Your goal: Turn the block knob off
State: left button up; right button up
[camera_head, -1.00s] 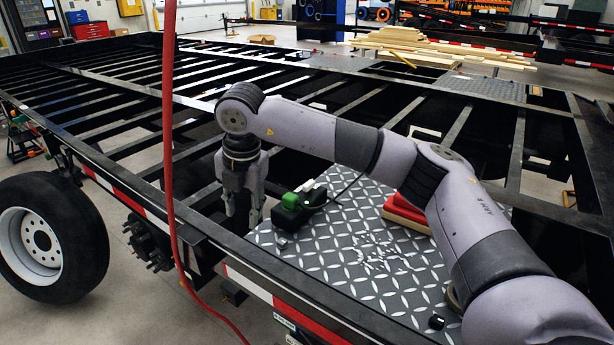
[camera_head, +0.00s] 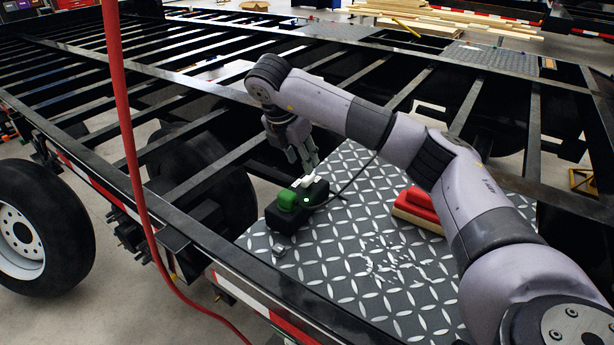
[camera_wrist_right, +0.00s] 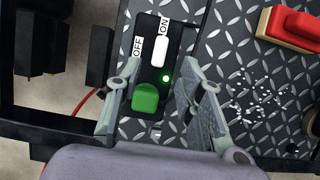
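The block is a black box (camera_head: 270,225) on the diamond plate, with a green knob (camera_head: 287,199) at its near end and a white knob (camera_head: 306,180) farther along. In the right wrist view the white knob (camera_wrist_right: 158,51) lies beside an OFF label (camera_wrist_right: 138,48) and below an ON label (camera_wrist_right: 164,25). A small green light (camera_wrist_right: 167,78) is lit between it and the green knob (camera_wrist_right: 145,98). My right gripper (camera_wrist_right: 160,70) is open, its fingers pointing down on either side of the light. It appears in the head view too (camera_head: 305,163). Contact cannot be told. My left gripper is not in view.
The diamond plate (camera_head: 370,290) lies on the black trailer frame. A red block on a wooden piece (camera_head: 418,208) is right of the box, with white scraps (camera_head: 395,262) nearby. A red hose (camera_head: 130,150) hangs at the left. A black cable runs from the box.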

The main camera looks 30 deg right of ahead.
aim_at(308, 177)
jog(key=x, duration=0.4)
jog(key=shift+d+f+p, duration=0.15)
jog(key=shift+f+p, duration=0.1)
jog(key=shift+p, duration=0.1)
jog(key=shift+x, duration=1.15)
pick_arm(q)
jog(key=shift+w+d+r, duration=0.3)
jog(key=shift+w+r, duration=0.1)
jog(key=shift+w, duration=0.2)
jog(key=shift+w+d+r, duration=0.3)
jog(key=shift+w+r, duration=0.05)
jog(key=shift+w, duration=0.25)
pick_arm(e)
jog(key=shift+c, duration=0.4)
jog(key=c, duration=0.5)
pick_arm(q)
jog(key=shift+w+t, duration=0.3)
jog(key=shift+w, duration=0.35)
pick_arm(e)
grip_shut()
